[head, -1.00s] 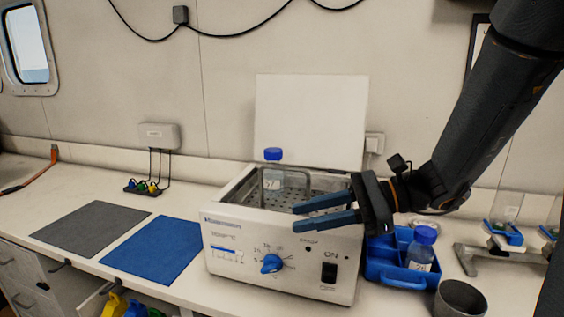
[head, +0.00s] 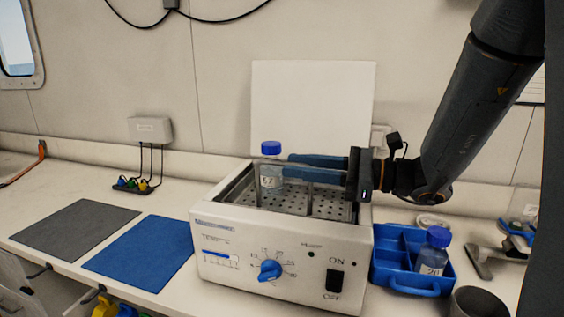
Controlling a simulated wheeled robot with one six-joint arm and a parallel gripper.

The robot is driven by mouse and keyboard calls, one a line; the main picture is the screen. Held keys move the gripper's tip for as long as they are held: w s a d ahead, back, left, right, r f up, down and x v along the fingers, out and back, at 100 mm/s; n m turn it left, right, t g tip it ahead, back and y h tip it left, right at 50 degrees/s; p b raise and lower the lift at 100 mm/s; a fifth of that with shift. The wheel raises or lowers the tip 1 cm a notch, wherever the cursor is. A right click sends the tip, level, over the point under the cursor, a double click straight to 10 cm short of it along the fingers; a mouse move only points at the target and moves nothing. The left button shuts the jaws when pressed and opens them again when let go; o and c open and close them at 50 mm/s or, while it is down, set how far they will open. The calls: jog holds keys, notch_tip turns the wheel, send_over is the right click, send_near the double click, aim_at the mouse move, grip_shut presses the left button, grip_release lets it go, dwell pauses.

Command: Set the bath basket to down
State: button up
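The water bath (head: 225,263) is a pale box on the bench with a blue dial and an ON/OFF switch. Its perforated metal basket (head: 325,204) shows inside the open top; a thin upright part rises from it near the fingers. How high the basket sits is hard to tell. A clear bottle with a blue cap (head: 271,148) stands upright at the basket's left. My gripper (head: 287,165) is above the basket, its two blue fingers apart and pointing left. The fingertips are close to the bottle's right side; I cannot tell whether they touch it. Nothing shows between the fingers.
A blue divided carrier (head: 389,264) with another blue-capped bottle (head: 433,252) stands right of the bath. A grey cup (head: 473,301) is in front of it. A white panel (head: 312,105) stands behind. Blue (head: 145,252) and grey (head: 72,231) mats lie flat at the left.

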aim_at(282, 164)
jog(key=shift+p+x, duration=0.45)
jog(key=shift+x, duration=1.6)
jog(key=shift+c, duration=0.3)
grip_shut()
